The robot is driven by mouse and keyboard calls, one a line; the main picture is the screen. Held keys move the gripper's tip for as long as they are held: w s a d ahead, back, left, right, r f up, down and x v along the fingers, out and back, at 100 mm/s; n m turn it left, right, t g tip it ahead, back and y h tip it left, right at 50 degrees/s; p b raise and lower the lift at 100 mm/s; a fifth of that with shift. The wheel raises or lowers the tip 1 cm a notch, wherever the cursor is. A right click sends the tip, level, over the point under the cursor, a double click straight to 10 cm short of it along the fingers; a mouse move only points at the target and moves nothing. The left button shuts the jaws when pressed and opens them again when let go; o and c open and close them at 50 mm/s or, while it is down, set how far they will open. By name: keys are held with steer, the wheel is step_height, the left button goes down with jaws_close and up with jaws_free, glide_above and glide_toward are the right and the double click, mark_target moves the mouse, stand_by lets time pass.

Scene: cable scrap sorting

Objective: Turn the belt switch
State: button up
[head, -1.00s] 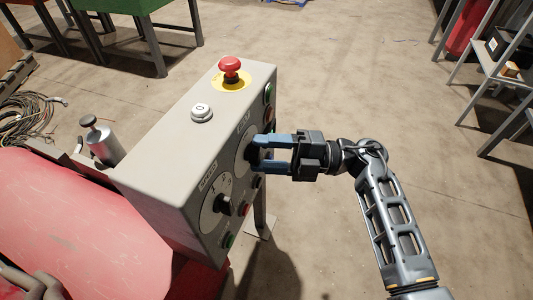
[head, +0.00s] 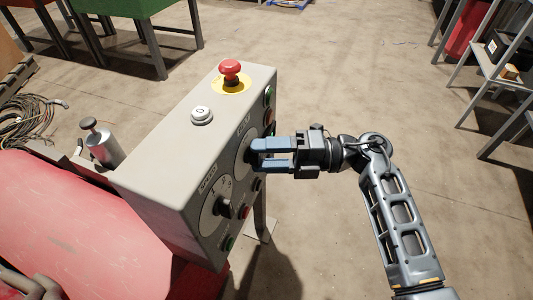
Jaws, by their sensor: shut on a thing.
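The grey control box (head: 165,150) stands at the middle left with its dial face towards the right. The belt switch is the knob on the upper round dial plate (head: 243,160), under the lettering on the face. My gripper (head: 257,155) reaches in from the right, with its blue fingers at that dial. It is shut on the belt switch, one finger above it and one below. The fingers hide most of the knob, so its pointing direction cannot be read.
A second black knob (head: 223,210) sits on the lower dial marked with numbers. A red mushroom button (head: 231,70) and a white button (head: 202,114) are on top of the box. Small coloured buttons line the face near my gripper. A red drum (head: 80,225) is at left.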

steer(key=o, duration=1)
steer(key=shift+o, duration=0.2)
steer(key=shift+d, duration=0.1)
steer(key=d, duration=0.7)
steer(key=shift+w+d+p, duration=0.2)
steer(key=shift+d+p, duration=0.1)
steer(key=shift+p, duration=0.1)
